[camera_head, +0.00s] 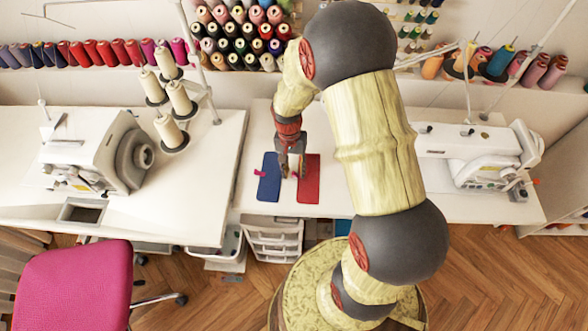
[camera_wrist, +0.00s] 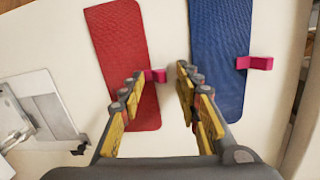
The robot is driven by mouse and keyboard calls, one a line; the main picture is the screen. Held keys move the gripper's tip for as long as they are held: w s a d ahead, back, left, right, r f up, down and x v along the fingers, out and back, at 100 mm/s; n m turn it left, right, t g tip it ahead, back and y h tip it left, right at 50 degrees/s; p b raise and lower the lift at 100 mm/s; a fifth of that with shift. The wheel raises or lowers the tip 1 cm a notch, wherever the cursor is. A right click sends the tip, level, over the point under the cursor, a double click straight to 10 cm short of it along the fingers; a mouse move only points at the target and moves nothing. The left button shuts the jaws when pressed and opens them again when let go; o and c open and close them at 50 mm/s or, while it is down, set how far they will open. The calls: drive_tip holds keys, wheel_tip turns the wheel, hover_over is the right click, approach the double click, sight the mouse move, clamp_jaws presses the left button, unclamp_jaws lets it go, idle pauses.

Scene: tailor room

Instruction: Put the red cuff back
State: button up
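A red flat piece (camera_head: 309,182), which looks like the red cuff, lies on the white table. It also shows at the left in the wrist view (camera_wrist: 118,45). A blue flat piece (camera_head: 268,180) lies beside it, and also shows in the wrist view (camera_wrist: 220,50). My gripper (camera_head: 292,170) points down over the gap between the two pieces. In the wrist view my gripper (camera_wrist: 159,76) has its fingers apart with nothing held. A small magenta piece (camera_wrist: 156,76) sits at the red piece's edge, between the fingertips. Its contact with the left finger is unclear.
Another magenta piece (camera_wrist: 254,63) sits at the blue piece's outer edge. Sewing machines stand at left (camera_head: 100,150) and right (camera_head: 475,155). Thread cones (camera_head: 180,98) stand on the left table. A pink chair (camera_head: 75,285) is in front. Bare table (camera_head: 255,130) lies behind the pieces.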

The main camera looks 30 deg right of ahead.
wheel_tip(320, 180, up, 19)
drive_tip(key=a+n+t+p, duration=0.1)
drive_tip(key=a+p, duration=0.1)
drive_tip(key=p, duration=0.2)
drive_tip(key=s+a+r+n+t, duration=0.3)
drive_tip(key=s+r, duration=0.4)
drive_tip(key=r, duration=0.2)
drive_tip(key=s+a+r+n+t, duration=0.3)
drive_tip(key=s+a+r+n, duration=0.1)
drive_tip(key=s+r, duration=0.4)
drive_tip(key=shift+r, duration=0.95)
drive_tip(key=shift+a, duration=0.1)
